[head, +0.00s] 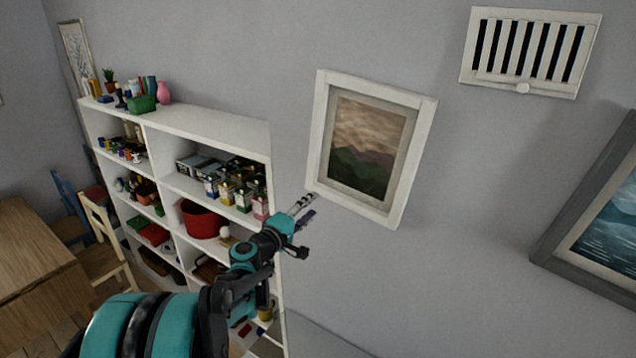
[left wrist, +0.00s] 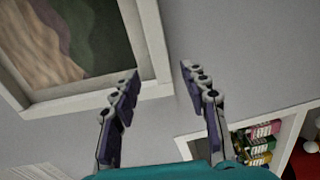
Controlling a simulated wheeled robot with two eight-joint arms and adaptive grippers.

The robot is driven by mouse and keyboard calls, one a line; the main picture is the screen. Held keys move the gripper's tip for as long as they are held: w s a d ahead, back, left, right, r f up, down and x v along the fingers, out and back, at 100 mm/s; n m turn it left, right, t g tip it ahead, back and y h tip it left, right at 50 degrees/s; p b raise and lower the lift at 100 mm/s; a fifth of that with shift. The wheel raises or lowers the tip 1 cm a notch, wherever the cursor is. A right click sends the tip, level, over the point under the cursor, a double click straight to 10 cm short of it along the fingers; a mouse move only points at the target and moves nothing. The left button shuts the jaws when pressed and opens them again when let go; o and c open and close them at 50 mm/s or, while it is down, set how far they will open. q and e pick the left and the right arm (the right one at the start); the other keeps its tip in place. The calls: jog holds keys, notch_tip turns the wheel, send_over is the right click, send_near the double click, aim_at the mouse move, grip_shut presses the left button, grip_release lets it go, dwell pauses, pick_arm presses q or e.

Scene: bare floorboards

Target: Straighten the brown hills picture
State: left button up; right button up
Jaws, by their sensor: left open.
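The brown hills picture (head: 365,148) hangs on the grey wall in a white frame, with dark hills under a brownish sky. In the head view its top edge slopes down to the right, more steeply than the vent's. My left gripper (head: 311,204) is open and empty just below its lower left corner. In the left wrist view, my left gripper (left wrist: 160,72) has its fingers spread, with the frame's white corner (left wrist: 152,60) by one fingertip. I cannot tell if they touch. The right gripper is not in view.
A white shelf unit (head: 205,125) with boxes, a red pot (head: 200,218) and small items stands left of the picture. A white wall vent (head: 488,75) is at the upper right. A dark-framed sea picture (head: 570,235) hangs at the right. Bare wall lies between the pictures.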

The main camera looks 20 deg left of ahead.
aim_at(326, 195)
pick_arm(q)
jog(key=w, duration=0.2)
jog(key=w+d+p, duration=0.1)
jog(key=w, duration=0.4)
jog(key=shift+w+d, duration=0.15)
jog(key=shift+d, duration=0.1)
jog(key=shift+c, duration=0.3)
